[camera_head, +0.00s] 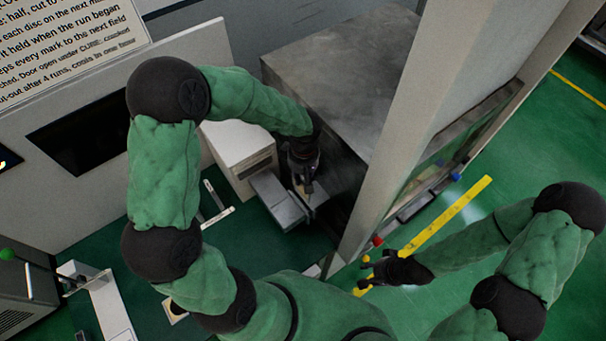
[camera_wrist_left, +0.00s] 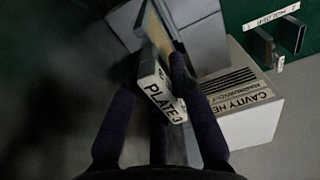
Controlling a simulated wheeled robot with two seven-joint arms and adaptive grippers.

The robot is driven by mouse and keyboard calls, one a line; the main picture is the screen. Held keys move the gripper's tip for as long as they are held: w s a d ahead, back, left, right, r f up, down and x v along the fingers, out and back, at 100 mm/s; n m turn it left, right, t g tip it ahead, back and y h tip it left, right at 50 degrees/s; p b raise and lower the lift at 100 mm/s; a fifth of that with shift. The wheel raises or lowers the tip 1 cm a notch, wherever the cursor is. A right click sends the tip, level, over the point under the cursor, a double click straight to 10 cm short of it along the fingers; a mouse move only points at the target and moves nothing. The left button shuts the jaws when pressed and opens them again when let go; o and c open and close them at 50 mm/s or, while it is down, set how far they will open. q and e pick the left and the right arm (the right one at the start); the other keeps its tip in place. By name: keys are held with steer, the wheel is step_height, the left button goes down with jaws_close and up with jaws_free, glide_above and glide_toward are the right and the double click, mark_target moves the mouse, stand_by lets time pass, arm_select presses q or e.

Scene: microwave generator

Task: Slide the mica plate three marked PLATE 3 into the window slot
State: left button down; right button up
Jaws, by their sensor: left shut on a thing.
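The mica plate marked PLATE 3 (camera_wrist_left: 158,92) is a thin plate with a white labelled edge. It stands between the dark fingers of my left gripper (camera_wrist_left: 155,85) in the left wrist view. My left gripper (camera_head: 306,188) is shut on it, in front of a grey metal block (camera_head: 276,202) beside the large metal cabinet (camera_head: 335,70). The plate's far end lies at a pale narrow opening in the grey block; how deep it sits I cannot tell. My right gripper (camera_head: 375,272) hangs over the green floor at the lower right, apart from everything, its fingers seemingly spread.
A white box (camera_head: 240,150) labelled CAVITY in the left wrist view (camera_wrist_left: 245,105) stands beside the grey block. A holder with dark upright plates (camera_wrist_left: 277,42) is behind it. A grey column (camera_head: 430,110) stands between my arms. A yellow floor line (camera_head: 445,215) runs at the right.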

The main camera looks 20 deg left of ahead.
mark_target(303, 195)
arm_select(q)
steer(key=shift+f+b, duration=1.1)
steer(key=shift+f, duration=1.3)
steer(key=shift+b, duration=0.5)
steer(key=shift+b, duration=0.7)
steer(key=shift+f+b, duration=3.9)
steer(key=shift+b, duration=0.05)
stand_by(0.5)
